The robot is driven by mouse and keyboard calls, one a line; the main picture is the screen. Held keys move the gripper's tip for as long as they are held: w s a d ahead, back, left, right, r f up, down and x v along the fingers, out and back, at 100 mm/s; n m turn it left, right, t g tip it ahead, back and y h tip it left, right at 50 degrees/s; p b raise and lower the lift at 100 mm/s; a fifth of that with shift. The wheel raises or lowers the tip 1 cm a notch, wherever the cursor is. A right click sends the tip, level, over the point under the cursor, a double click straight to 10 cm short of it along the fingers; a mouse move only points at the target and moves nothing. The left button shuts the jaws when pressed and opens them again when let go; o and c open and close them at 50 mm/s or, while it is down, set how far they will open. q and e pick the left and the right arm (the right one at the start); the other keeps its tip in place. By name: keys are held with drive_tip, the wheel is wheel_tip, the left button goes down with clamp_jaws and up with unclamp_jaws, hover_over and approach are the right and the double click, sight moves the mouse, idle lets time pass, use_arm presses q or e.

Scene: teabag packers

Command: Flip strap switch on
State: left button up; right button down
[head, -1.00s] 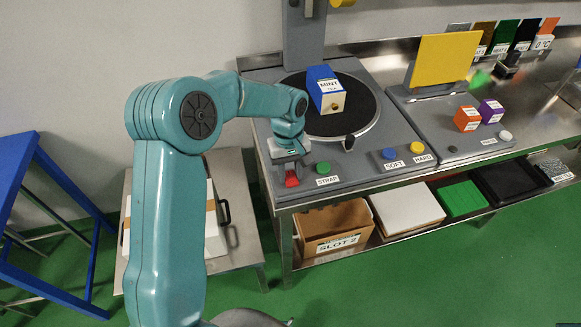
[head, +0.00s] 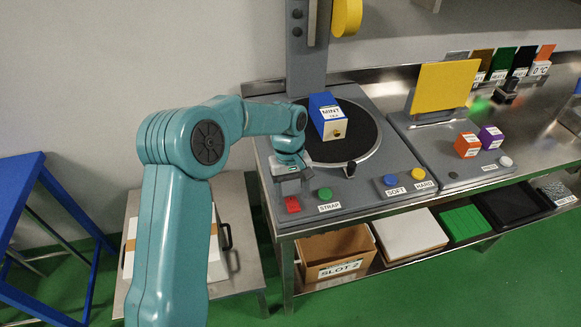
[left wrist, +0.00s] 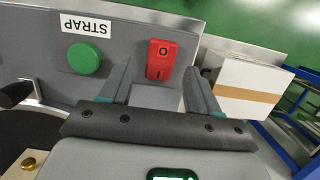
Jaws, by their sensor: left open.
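The red rocker switch (head: 292,204), marked O and I, sits on the grey machine panel at its front left corner. It also shows in the left wrist view (left wrist: 158,60), just beyond and between my fingertips. The green button (head: 325,193) with the STRAP label (head: 329,207) is beside it. My left gripper (head: 290,182) is open and empty over the panel, close to the switch; its fingers (left wrist: 158,78) show apart in the left wrist view. I cannot tell whether they touch the panel. My right gripper is not in view.
A blue MINT box (head: 328,117) lies on the black turntable (head: 355,155). Blue (head: 390,180) and yellow (head: 417,174) buttons are to the right. A cardboard SLOT 2 box (head: 325,247) is on the shelf below. A white carton (head: 214,262) stands left of the bench.

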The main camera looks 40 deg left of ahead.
use_arm(q)
drive_tip(key=v, duration=1.4)
drive_tip(key=shift+r, duration=0.35)
drive_tip(key=shift+s, duration=0.2)
